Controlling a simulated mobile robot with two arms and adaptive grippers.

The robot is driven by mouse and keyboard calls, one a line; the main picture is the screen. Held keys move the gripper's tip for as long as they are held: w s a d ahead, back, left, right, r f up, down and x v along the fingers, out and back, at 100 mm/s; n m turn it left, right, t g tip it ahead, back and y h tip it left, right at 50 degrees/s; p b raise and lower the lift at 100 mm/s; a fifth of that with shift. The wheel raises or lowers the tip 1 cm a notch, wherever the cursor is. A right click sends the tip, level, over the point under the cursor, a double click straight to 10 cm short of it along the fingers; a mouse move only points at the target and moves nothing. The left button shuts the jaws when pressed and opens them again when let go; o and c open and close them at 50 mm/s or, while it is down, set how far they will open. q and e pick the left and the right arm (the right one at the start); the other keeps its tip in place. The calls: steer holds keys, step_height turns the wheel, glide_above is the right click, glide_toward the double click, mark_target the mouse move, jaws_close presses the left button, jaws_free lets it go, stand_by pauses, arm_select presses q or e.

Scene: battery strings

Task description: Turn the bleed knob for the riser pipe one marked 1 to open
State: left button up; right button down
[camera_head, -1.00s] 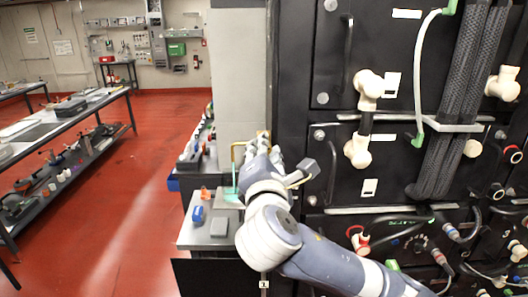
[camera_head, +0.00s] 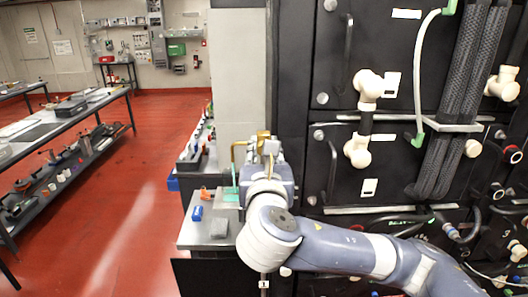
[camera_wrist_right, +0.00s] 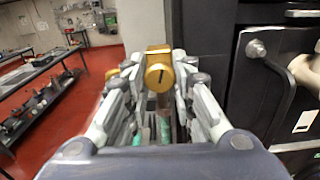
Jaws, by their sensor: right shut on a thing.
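A brass knob (camera_wrist_right: 158,72) with a dark slot mark on its face sits between the fingers of my right gripper (camera_wrist_right: 158,85) in the right wrist view. The fingers are shut on it from both sides. In the head view the right gripper (camera_head: 262,155) is at the brass fitting (camera_head: 263,137), beside the grey pillar, and its wrist covers much of it. A brass pipe bend (camera_head: 237,148) shows just left of the gripper. A small tag marked 1 (camera_head: 264,284) shows low, below my arm. My left gripper is not in view.
A black cabinet (camera_head: 340,160) with handles, hoses and cream pipe fittings stands close on the right. A grey bench (camera_head: 205,233) with small blocks lies below the gripper. Red floor (camera_head: 130,190) is open to the left.

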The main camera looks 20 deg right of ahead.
steer(key=shift+f+n, duration=0.1)
steer(key=shift+n, duration=1.1)
steer(key=c, duration=1.4)
jaws_free()
steer(key=shift+o, duration=0.2)
